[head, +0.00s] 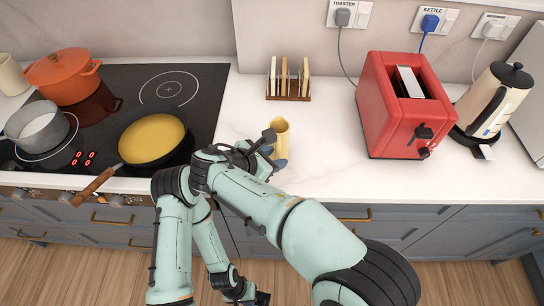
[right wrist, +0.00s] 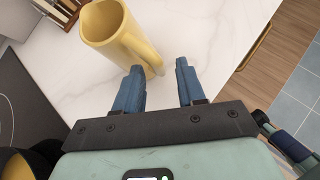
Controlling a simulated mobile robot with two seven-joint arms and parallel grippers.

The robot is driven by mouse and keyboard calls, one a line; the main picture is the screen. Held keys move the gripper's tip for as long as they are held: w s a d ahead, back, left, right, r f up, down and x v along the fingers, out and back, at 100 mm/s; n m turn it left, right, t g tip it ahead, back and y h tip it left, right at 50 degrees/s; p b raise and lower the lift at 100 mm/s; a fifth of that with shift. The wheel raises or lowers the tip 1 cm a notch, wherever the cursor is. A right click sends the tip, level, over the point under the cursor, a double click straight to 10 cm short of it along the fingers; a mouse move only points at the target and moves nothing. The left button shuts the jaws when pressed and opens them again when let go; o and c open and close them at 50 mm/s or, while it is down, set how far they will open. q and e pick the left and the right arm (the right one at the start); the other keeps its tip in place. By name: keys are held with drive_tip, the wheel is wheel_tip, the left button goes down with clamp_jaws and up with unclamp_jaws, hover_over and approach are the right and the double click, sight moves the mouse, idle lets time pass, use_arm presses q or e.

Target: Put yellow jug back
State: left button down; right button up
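The yellow jug (head: 282,131) stands upright on the white counter, between the hob and the red toaster. In the right wrist view the jug (right wrist: 103,22) is at the upper left, with its handle toward my gripper. My right gripper (right wrist: 160,67) is open, its blue fingers apart. The handle's outer edge shows just beyond and beside the left fingertip; whether they touch I cannot tell. In the head view my right gripper (head: 270,152) is at the jug's near side, partly hidden by the arm. My left gripper (head: 258,297) hangs low in front of the drawers, its fingers unclear.
A toast rack (head: 288,95) stands behind the jug. The red toaster (head: 385,110) and cream kettle (head: 490,102) are to the right. On the hob (head: 205,88) at left are a pan (head: 150,160) of yellow food, an orange pot (head: 62,75) and a saucepan (head: 40,130).

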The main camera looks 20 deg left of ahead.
drive_tip(key=p+v, duration=0.1)
drive_tip(key=v, duration=1.1)
drive_tip(key=shift+r, duration=0.15)
